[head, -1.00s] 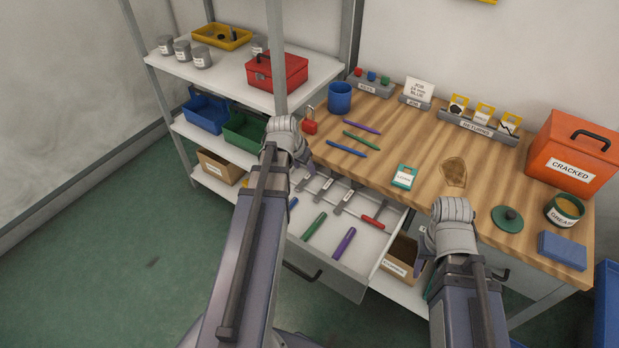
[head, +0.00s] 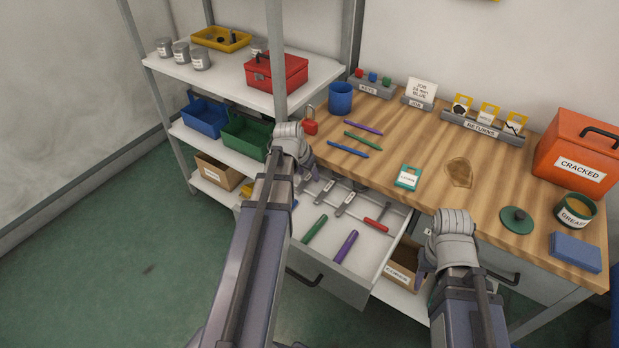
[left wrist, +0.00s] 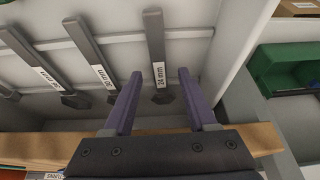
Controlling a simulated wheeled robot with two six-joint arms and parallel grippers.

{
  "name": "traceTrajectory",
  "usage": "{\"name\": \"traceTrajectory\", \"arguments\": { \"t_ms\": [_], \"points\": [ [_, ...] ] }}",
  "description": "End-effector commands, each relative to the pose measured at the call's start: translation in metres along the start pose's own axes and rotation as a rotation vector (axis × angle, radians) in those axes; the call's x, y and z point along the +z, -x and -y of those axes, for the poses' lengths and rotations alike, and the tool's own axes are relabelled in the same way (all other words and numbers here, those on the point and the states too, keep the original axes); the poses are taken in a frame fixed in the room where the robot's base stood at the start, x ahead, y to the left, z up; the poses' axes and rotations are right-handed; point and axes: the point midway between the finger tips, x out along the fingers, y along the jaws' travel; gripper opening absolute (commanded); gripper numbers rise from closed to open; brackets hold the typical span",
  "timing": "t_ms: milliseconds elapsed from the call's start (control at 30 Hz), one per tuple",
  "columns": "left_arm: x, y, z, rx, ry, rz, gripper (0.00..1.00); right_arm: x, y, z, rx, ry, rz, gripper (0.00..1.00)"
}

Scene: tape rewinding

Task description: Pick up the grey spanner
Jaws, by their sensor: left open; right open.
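Several grey spanners lie in the open drawer (head: 338,259). In the left wrist view, one grey spanner labelled 24 mm (left wrist: 155,38) runs between the two purple fingers of my open left gripper (left wrist: 160,73). Its lower end shows between the fingers; I cannot tell how far above it they are. Two more grey spanners, one (left wrist: 88,45) and another (left wrist: 28,52), lie further left. In the head view, my left gripper (head: 305,163) is over the drawer's back left, and my arm hides part of the spanners. My right gripper (head: 421,262) is open, low beside the bench front.
A green tool (head: 314,229), a purple tool (head: 346,246) and a red-handled tool (head: 376,224) lie in the drawer. The wooden bench top (head: 400,140) is above it. A shelf post (head: 276,60) and a green bin (head: 243,135) stand close left of my left gripper.

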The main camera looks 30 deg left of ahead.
Motion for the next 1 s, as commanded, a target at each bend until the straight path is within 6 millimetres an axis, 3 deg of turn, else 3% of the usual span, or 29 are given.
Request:
{"name": "traceTrajectory", "arguments": {
  "t_ms": [600, 1000],
  "points": [
    [0.0019, -0.0042, 0.0001, 0.0, 0.0, 0.0, 0.57, -0.0003, -0.0046, 0.0004, 0.0, 0.0, 0.0, 0.5],
    [0.0019, -0.0043, 0.0001, 0.0, 0.0, 0.0, 0.12, -0.0003, -0.0046, 0.0005, 0.0, 0.0, 0.0, 0.5]
  ]
}}
